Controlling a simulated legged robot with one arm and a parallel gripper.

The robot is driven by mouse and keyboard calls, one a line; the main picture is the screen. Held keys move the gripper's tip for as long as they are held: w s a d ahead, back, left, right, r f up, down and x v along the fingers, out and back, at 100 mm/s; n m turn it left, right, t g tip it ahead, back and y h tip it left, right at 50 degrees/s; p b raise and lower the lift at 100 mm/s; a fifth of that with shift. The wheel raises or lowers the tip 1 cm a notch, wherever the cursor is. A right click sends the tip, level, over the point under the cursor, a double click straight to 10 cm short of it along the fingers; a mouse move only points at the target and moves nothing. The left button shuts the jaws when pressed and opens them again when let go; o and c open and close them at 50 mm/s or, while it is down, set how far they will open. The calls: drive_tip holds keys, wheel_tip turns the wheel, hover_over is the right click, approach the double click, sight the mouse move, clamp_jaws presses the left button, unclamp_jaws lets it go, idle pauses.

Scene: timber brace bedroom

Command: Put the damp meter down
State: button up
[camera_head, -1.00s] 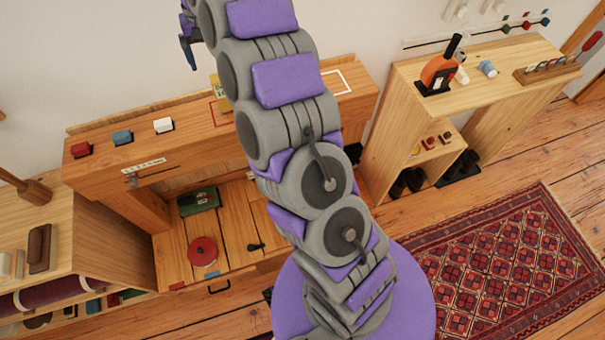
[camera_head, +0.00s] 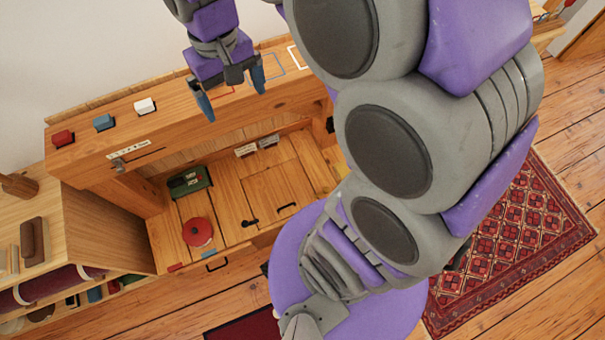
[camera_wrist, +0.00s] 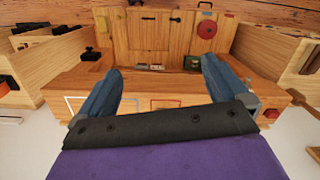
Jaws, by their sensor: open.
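My gripper (camera_head: 231,93) is open in the head view, above the wooden ledge by the red outline (camera_head: 228,89). In the wrist view my gripper's two blue fingers (camera_wrist: 160,68) stand wide apart with nothing held between them. The red outline (camera_wrist: 165,104) shows between the fingers there, and its visible part is bare. I cannot make out the damp meter for certain in the current views. The part of the ledge behind my gripper is hidden.
The ledge carries red (camera_head: 63,138), blue (camera_head: 104,122) and white (camera_head: 145,106) blocks. Blue (camera_head: 274,67) and white (camera_head: 294,56) outlines lie to the right. Below are a green box (camera_head: 190,180) and a red round lid (camera_head: 198,232). A patterned rug (camera_head: 535,220) lies right.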

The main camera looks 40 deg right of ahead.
drive_tip(key=s+d+f, duration=0.1)
drive_tip(key=s+f, duration=0.1)
drive_tip(key=s, duration=0.7)
drive_tip(key=s+d+f, duration=0.1)
drive_tip(key=s+f, duration=0.2)
drive_tip(key=s, duration=0.7)
drive_tip(key=shift+f+g, duration=0.25)
drive_tip(key=shift+g, duration=0.05)
idle(0.6)
